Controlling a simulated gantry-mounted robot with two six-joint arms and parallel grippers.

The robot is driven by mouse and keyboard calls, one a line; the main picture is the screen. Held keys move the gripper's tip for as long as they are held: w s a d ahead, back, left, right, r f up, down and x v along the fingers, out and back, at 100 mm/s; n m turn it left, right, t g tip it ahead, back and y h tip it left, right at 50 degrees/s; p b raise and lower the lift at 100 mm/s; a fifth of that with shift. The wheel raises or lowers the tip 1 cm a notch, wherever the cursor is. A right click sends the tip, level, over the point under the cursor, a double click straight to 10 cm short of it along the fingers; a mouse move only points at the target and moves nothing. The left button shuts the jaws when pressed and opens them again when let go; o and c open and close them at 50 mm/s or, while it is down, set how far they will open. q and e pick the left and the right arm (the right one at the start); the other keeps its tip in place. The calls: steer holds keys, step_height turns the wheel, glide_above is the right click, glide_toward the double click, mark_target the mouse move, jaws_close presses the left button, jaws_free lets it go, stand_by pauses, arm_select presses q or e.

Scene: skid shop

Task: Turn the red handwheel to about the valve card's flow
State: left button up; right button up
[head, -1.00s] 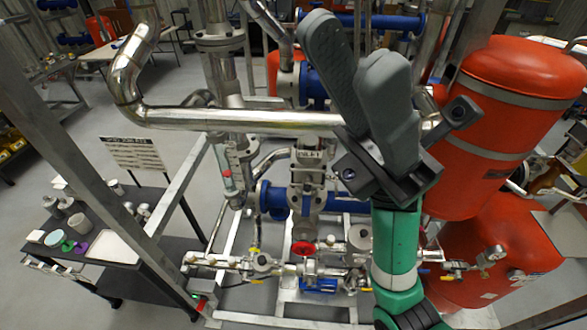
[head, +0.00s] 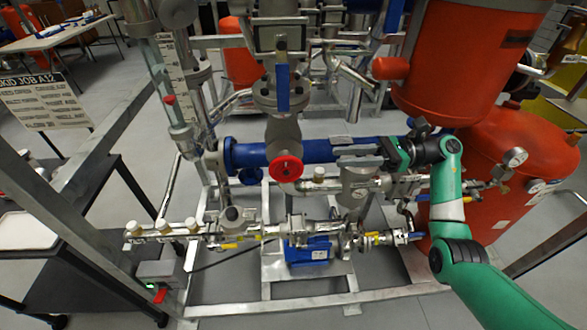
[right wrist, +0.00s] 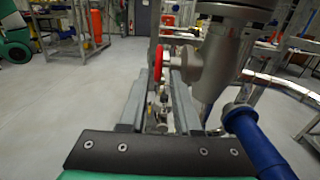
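The red handwheel (head: 287,169) faces me at the middle of the skid, below a large grey valve with a blue handle. My right gripper (head: 338,150) reaches in from the right, its two grey fingers pointing left toward the wheel, with a gap between them and the wheel. In the right wrist view the fingers (right wrist: 160,85) are apart and empty, with the red handwheel (right wrist: 158,62) edge-on ahead between them. A white job card (head: 45,100) stands at the left; its lines are too small to read. A flow tube (head: 158,80) with a red float stands beside a white scale. My left gripper is not in view.
A blue pipe (head: 300,150) runs behind the wheel and gripper. Below are small valves with yellow handles and a blue pump (head: 307,250). Red tanks (head: 510,175) stand at the right. A grey frame post crosses the left side. Open floor shows around the skid.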

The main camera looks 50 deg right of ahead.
mark_target(297, 158)
steer(key=b+x, duration=0.1)
steer(key=x, duration=1)
steer(key=shift+w+a, duration=0.15)
steer(key=shift+a, duration=0.05)
jaws_close()
steer(key=shift+w+a+r+g+h+p, duration=0.1)
steer(key=shift+r+g+h+p, duration=0.3)
steer(key=shift+p, duration=0.65)
steer(key=shift+f+h, duration=0.3)
